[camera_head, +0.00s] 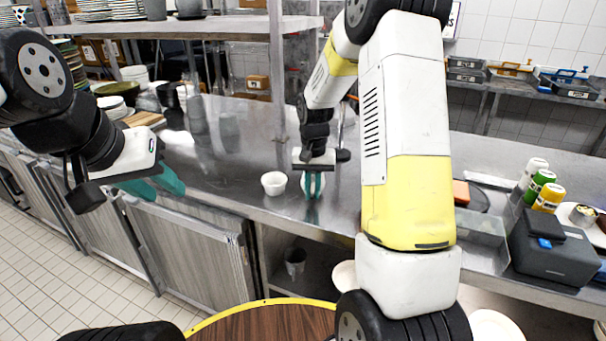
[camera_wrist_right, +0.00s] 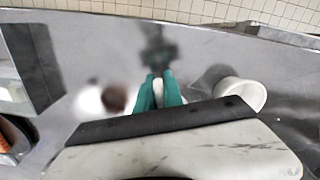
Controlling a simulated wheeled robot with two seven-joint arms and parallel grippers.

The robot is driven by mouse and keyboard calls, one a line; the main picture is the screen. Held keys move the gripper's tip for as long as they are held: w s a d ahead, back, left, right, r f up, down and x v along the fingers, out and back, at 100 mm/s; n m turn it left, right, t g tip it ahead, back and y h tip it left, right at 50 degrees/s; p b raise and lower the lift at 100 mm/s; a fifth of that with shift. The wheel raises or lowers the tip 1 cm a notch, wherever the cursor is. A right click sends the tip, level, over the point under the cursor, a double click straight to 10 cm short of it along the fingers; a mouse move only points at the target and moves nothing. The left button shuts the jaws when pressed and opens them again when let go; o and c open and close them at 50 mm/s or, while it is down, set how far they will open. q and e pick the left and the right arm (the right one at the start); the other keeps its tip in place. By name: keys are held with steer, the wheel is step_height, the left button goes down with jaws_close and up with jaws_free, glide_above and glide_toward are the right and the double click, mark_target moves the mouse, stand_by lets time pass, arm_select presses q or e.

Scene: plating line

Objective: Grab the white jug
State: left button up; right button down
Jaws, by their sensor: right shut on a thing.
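The white jug (camera_head: 319,189) stands on the steel counter, mostly hidden behind the teal fingers of my right gripper (camera_head: 313,191). Those fingers are closed around a narrow white part. In the right wrist view, my right gripper (camera_wrist_right: 159,90) also has a white sliver between its fingers. My left gripper (camera_head: 168,193) is at the left, above the counter's front edge. Its teal fingers are spread and empty, far from the jug.
A white bowl (camera_head: 273,183) stands just left of the right gripper; it also shows in the right wrist view (camera_wrist_right: 241,93). A shelf post (camera_head: 278,75) rises behind. Bottles (camera_head: 546,197) and a dark grey box (camera_head: 553,252) stand at the right. The counter left of the bowl is clear.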

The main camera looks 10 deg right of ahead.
steer(key=shift+r, duration=0.25)
stand_by(0.3)
steer(key=shift+r, duration=1.15)
steer(key=s+r, duration=0.2)
steer(key=s, duration=1.3)
steer(key=shift+s+d+r, duration=0.15)
steer(key=shift+s+d, duration=0.15)
steer(key=shift+s, duration=0.1)
steer(key=shift+s, duration=0.1)
